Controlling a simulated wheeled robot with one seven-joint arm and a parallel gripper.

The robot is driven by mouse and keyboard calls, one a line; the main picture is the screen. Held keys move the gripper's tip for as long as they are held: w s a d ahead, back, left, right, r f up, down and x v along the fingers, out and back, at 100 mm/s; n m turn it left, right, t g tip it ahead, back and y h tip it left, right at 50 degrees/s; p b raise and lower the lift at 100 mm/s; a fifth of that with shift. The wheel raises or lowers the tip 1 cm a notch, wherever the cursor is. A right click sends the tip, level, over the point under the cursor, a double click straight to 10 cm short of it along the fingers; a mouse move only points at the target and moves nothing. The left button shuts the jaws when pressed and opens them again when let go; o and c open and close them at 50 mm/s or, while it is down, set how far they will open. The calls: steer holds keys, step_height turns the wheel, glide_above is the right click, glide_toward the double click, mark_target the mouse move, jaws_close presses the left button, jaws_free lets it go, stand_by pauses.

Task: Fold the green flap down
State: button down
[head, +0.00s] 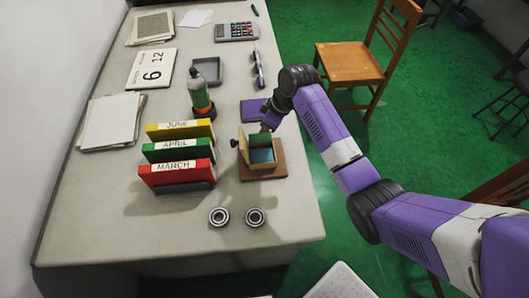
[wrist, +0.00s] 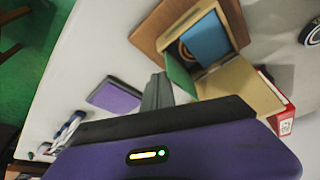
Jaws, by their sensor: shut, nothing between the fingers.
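A small wooden box (head: 264,172) stands on a brown base board (head: 280,170), also seen in the wrist view (wrist: 240,86). In the wrist view the green flap (wrist: 180,76) is seen at a slant beside a blue panel (wrist: 208,38). My gripper (head: 266,126) is just behind the box in the head view. In the wrist view my gripper's fingers (wrist: 157,92) are shut and empty, close to the green flap. Whether they touch it I cannot tell.
Two bearing rings (head: 219,216) (head: 255,217) lie in front of the box. Red, green and yellow month binders (head: 183,172) stand to its left. A purple pad (head: 252,110) lies behind it, and a bottle (head: 201,95) stands back left. The table's front is mostly clear.

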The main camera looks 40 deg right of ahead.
steer(key=shift+s+a+p, duration=0.55)
steer(key=shift+s+p, duration=0.15)
steer(key=shift+s, duration=0.1)
steer(key=shift+s+a+p, duration=0.55)
steer(key=shift+s+p, duration=0.2)
steer(key=shift+s, duration=0.1)
steer(key=shift+s+a+p, duration=0.55)
steer(key=shift+s+p, duration=0.15)
steer(key=shift+s, duration=0.1)
steer(key=shift+r+p, duration=2.15)
steer(key=shift+r, duration=1.85)
steer(key=shift+w, duration=0.1)
